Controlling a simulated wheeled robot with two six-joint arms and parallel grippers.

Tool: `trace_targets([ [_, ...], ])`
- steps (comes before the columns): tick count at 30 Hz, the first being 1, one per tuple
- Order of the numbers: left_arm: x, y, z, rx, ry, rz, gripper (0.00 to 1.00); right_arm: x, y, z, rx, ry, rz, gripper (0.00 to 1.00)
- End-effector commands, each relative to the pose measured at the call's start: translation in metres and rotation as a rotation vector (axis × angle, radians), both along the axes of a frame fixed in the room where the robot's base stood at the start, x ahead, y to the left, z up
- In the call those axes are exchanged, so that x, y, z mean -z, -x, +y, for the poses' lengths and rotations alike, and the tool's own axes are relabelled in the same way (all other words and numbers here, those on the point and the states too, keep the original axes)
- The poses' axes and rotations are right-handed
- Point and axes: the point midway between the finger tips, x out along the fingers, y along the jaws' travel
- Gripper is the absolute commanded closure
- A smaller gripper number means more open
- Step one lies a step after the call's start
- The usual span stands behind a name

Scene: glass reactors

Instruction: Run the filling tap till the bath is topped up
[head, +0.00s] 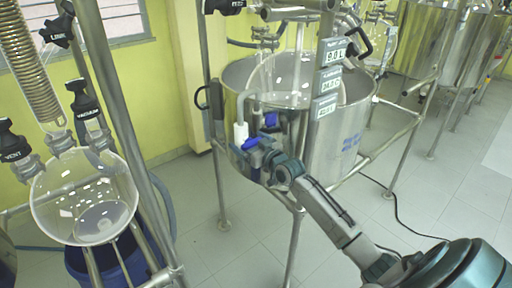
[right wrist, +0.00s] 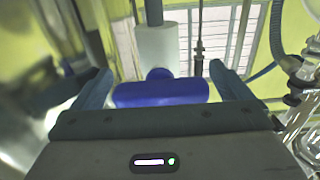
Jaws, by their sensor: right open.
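The bath is a large open steel vessel (head: 341,150) in a pipe frame, with glassware standing in its mouth. A blue tap handle (right wrist: 160,92) lies crosswise between the fingers of my right gripper in the right wrist view, with a white cylinder (right wrist: 157,45) behind it. My right gripper (right wrist: 160,88) is open around the handle, with a gap at each side. In the head view my right gripper (head: 256,150) is at the bath's front left, beside the white cylinder (head: 241,135). Another blue part (head: 271,119) shows just above it. My left gripper is not in view.
Labelled plates (head: 334,52) hang on a post at the bath's front; one seems to read 9.8 L. A round glass flask (head: 84,196) with black valve knobs stands at left, over a blue bucket (head: 115,262). A black cable (head: 398,208) lies on the tiled floor at right.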

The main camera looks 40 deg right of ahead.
Motion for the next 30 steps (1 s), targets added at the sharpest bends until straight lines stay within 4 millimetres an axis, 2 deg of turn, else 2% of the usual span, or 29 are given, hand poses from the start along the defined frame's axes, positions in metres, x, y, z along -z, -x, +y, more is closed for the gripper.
trace_targets([
  [10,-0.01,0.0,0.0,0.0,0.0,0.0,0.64,-0.001,0.054,-0.004,-0.004,0.005,0.003,0.02],
  [16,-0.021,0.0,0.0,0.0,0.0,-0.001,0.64,-0.002,0.08,-0.006,-0.003,0.005,0.004,0.02],
  [30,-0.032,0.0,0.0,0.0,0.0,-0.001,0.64,0.0,0.103,-0.008,-0.001,-0.001,0.0,0.02],
])
